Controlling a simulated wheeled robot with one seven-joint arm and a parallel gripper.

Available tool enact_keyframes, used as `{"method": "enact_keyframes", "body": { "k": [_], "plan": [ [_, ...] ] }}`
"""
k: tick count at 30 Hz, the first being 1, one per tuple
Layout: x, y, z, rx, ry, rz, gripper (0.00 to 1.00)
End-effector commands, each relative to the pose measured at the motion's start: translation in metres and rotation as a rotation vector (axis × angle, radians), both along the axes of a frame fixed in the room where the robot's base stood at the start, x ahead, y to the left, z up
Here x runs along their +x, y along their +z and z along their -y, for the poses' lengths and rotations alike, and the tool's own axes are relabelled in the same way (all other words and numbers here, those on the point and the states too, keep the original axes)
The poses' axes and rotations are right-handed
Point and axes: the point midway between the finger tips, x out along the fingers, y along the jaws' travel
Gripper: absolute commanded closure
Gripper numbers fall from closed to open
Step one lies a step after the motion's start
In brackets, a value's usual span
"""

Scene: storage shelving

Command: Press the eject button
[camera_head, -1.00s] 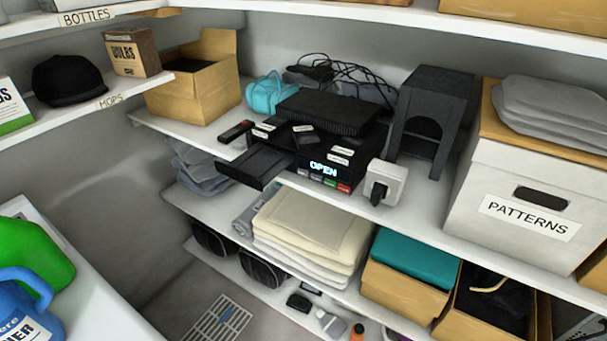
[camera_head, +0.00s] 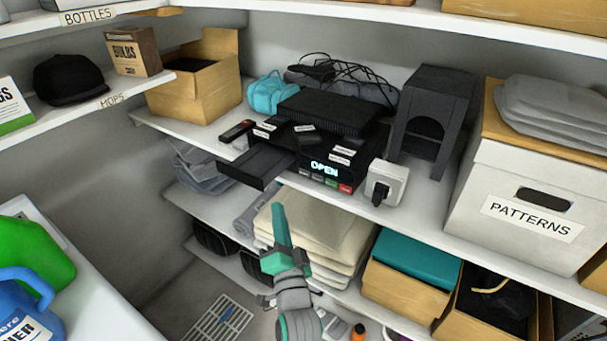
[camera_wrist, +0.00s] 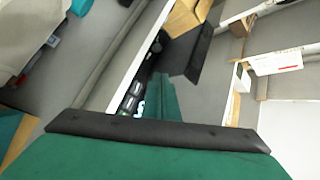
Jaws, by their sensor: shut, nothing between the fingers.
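The black disc player (camera_head: 330,168) sits on the middle shelf with "OPEN" lit on its front. Its disc tray (camera_head: 252,166) sticks out to the front left. A row of small coloured buttons (camera_head: 328,181), including a red one at the right end, lies under the display; their labels are too small to read, so I cannot tell which is eject. My gripper (camera_head: 278,210) is shut and empty, pointing up, below and left of the buttons and apart from them. In the wrist view the player's front (camera_wrist: 130,100) shows small, partly hidden beside my green finger (camera_wrist: 160,100).
A white socket block with a black plug (camera_head: 385,183) stands right of the player at the shelf edge. A remote (camera_head: 236,131) lies left of it. Folded cream cloths (camera_head: 330,225) fill the shelf below, behind my gripper. A black box stands (camera_head: 431,120) at the right.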

Motion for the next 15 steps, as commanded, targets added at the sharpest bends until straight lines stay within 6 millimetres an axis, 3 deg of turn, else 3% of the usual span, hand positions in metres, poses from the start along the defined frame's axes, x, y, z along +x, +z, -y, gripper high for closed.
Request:
{"method": "enact_keyframes", "body": {
  "k": [4,15],
  "plan": [
    [0.009,0.017,-0.002,0.030,0.017,0.013,1.00],
    [0.011,0.019,-0.003,0.035,0.019,0.014,1.00]
  ]
}}
